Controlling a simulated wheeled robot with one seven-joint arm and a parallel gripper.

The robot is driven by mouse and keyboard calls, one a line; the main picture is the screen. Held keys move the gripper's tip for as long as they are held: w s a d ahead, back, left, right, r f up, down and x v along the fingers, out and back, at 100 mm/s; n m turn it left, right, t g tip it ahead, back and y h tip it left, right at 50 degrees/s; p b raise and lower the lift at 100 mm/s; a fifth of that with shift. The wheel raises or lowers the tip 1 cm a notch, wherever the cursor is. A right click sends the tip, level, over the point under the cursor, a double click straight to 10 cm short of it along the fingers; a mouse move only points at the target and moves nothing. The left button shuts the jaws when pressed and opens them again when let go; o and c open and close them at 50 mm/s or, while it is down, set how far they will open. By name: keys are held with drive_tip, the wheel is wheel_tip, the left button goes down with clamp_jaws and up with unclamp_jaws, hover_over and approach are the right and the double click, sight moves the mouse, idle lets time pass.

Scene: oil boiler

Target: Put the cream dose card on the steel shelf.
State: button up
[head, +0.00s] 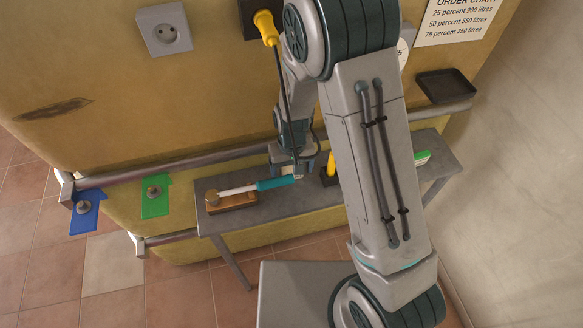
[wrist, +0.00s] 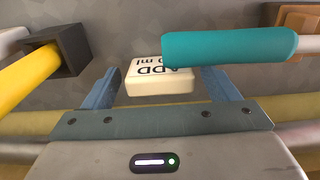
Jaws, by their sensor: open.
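My gripper (head: 294,165) is low over a long grey metal surface on legs (head: 325,196), the only shelf-like steel surface I can make out. In the wrist view, my gripper (wrist: 163,74) is open, with one blue finger on each side of the cream dose card (wrist: 158,86). The card is a thick block with black printing, "ADD" and "ml" legible. A teal handle (wrist: 225,49) covers its upper right in that view. I cannot tell whether the fingers touch the card. In the head view, my gripper and arm largely hide the card.
The teal-handled tool (head: 275,184) lies with its pale shaft on a wooden block (head: 232,203). A yellow handle in a dark block (wrist: 72,50) is close on the left in the wrist view. A black tray (head: 447,86) is at upper right. A rail runs behind the grey surface.

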wheel_tip(320, 180, up, 7)
drive_tip(key=shift+r+b, duration=0.1)
drive_tip(key=shift+b, duration=0.25)
drive_tip(key=shift+d+r, duration=0.2)
drive_tip(key=shift+r, duration=0.5)
drive_tip(key=s+d+r+m+t, duration=0.3)
drive_tip(key=s+d+r, duration=1.1)
drive_tip(key=r, duration=0.3)
drive_tip(key=shift+d, duration=0.5)
drive_tip(key=shift+s+d, duration=0.15)
drive_tip(key=shift+s, duration=0.1)
drive_tip(key=c, duration=1)
drive_tip(key=shift+d, duration=0.1)
